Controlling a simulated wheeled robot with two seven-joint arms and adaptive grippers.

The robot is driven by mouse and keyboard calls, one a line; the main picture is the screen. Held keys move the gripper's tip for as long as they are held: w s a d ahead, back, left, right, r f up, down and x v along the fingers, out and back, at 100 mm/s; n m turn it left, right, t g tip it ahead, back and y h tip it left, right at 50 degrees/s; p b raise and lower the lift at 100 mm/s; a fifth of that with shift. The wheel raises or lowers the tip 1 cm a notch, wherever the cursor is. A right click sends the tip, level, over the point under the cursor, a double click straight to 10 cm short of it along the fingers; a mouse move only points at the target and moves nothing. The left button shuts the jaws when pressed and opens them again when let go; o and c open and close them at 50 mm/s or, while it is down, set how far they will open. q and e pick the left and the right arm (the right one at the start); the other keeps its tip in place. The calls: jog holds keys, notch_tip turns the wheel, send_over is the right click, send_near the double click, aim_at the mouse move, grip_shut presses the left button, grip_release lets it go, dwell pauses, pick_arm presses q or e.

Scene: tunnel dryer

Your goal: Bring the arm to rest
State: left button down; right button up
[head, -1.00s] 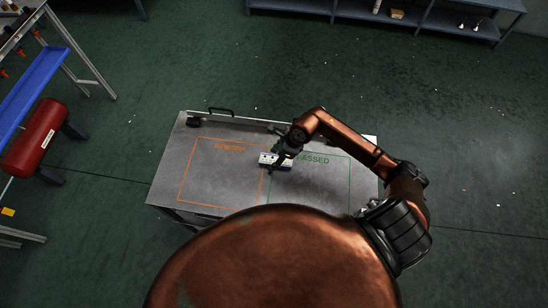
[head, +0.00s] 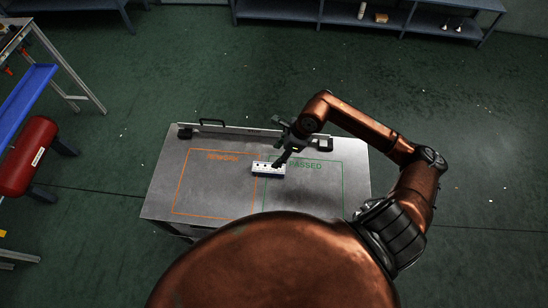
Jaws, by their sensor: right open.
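A small white-and-dark block (head: 266,169) with dark spots on top sits on the grey cart top (head: 220,217). It lies across the border between the orange-outlined rework area (head: 210,185) and the green-outlined passed area (head: 310,195), near their upper parts. My right gripper (head: 279,163) is open, pointing down close to the block's right half. From this angle I cannot tell whether it touches the block. The right arm comes in from the right and bends over the cart. My left gripper is out of view.
A cart handle (head: 212,122) stands at the cart's back left edge. A red cylinder tank (head: 27,158) and a blue tray (head: 25,95) are at the left. A shelf (head: 350,14) runs along the back. The floor around the cart is clear.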

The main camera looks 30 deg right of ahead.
jog(key=shift+d+r, duration=0.1)
jog(key=shift+r, duration=0.1)
dwell(0.5)
